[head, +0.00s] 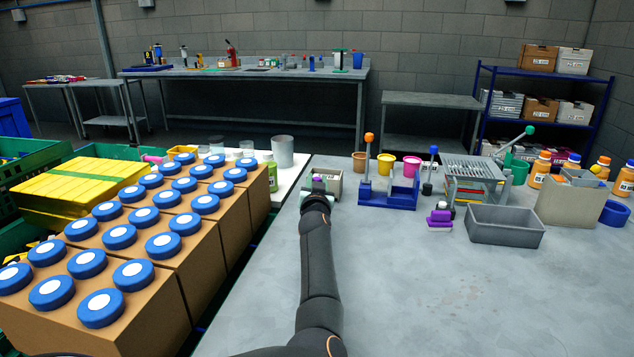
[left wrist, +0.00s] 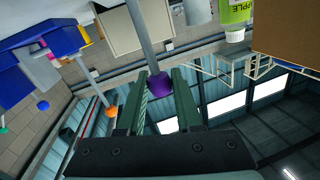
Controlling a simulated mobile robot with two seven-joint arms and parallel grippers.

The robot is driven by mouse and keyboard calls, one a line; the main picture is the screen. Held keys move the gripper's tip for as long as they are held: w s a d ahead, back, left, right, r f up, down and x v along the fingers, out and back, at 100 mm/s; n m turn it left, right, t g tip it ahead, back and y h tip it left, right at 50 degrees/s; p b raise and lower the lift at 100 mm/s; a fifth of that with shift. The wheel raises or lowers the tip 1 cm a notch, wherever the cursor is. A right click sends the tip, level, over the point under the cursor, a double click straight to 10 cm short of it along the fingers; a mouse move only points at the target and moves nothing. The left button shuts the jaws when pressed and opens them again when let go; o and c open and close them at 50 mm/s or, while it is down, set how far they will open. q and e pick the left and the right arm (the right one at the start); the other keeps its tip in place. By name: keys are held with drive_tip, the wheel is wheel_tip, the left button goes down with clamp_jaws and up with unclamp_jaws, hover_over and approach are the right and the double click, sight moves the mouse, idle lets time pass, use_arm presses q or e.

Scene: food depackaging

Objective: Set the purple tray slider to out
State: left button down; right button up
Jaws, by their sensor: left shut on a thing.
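A purple knob (left wrist: 160,84) sits on the end of a straight grey rod (left wrist: 141,32) in the left wrist view. My left gripper (left wrist: 159,76) is shut on this knob, with one dark green finger on each side. A small beige box (left wrist: 118,28) is beside the rod; the rod's far end is out of frame. In the head view my left arm reaches up the middle, and my left gripper (head: 317,188) is in front of the beige box (head: 333,184), hiding part of it. My right gripper is not in view.
Brown cartons with blue-capped tops (head: 119,237) stand left of the arm. A green bottle (head: 271,173) and grey cup (head: 282,152) are behind. Right are a blue stand (head: 388,201), a small purple block (head: 440,218) and a grey bin (head: 504,229). The front right table (head: 460,300) is clear.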

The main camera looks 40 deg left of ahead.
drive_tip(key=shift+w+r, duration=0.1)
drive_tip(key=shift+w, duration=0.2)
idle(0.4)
use_arm(q)
drive_tip(key=shift+w+a+b, duration=0.4)
drive_tip(key=shift+w, duration=0.2)
drive_tip(key=x, duration=0.1)
drive_tip(key=b+x, duration=0.2)
drive_tip(key=shift+w+f, duration=0.25)
drive_tip(key=shift+w+a+r, duration=0.1)
drive_tip(key=shift+w+a, duration=0.1)
drive_tip(key=shift+w, duration=0.25)
drive_tip(key=shift+w+b, duration=0.2)
drive_tip(key=shift+b, duration=0.1)
drive_tip(key=shift+r, duration=0.1)
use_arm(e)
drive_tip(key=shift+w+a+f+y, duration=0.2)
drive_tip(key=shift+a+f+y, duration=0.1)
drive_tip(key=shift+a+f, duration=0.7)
